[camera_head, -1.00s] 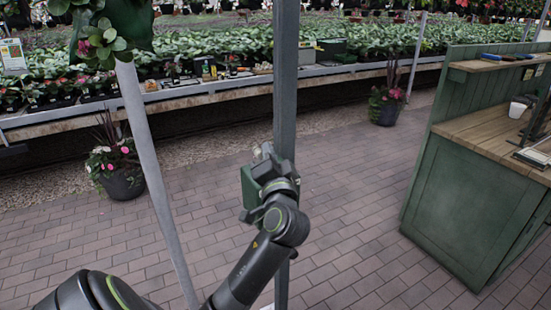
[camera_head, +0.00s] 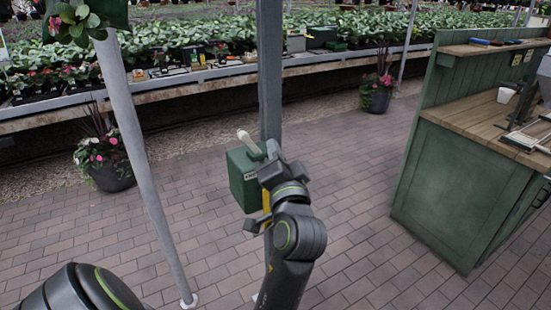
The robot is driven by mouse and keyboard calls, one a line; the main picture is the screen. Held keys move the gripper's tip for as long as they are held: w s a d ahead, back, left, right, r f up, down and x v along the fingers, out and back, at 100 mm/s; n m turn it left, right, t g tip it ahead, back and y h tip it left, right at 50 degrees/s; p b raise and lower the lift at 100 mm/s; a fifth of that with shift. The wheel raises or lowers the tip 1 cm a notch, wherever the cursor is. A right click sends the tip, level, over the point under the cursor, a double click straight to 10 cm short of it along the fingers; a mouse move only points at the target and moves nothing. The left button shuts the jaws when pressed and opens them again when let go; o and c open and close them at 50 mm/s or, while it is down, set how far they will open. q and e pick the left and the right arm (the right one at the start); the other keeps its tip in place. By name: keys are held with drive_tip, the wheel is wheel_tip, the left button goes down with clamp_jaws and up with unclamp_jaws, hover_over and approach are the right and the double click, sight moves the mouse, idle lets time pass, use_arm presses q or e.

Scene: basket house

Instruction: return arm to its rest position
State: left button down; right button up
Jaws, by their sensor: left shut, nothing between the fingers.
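My left arm rises from the lower middle, and its left gripper (camera_head: 270,165) is shut and empty, pointing away from me. It is in front of a grey metal post (camera_head: 270,80). A green box (camera_head: 242,182) with a small label is by the post, just left of the gripper. A pale lever (camera_head: 244,138) sticks up over the box. The gripper overlaps the box's right edge in the picture; I cannot tell whether they touch. The fingertips are hard to make out. My right gripper is not in view.
A second, pale post (camera_head: 140,150) slants down at the left. A potted plant (camera_head: 110,175) stands behind it, another (camera_head: 377,95) farther back. A green wooden counter (camera_head: 455,190) is at the right. The brick floor between post and counter is clear.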

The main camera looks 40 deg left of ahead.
use_arm(q)
drive_tip(key=shift+s+d, duration=0.15)
drive_tip(key=shift+s, duration=0.1)
idle(0.5)
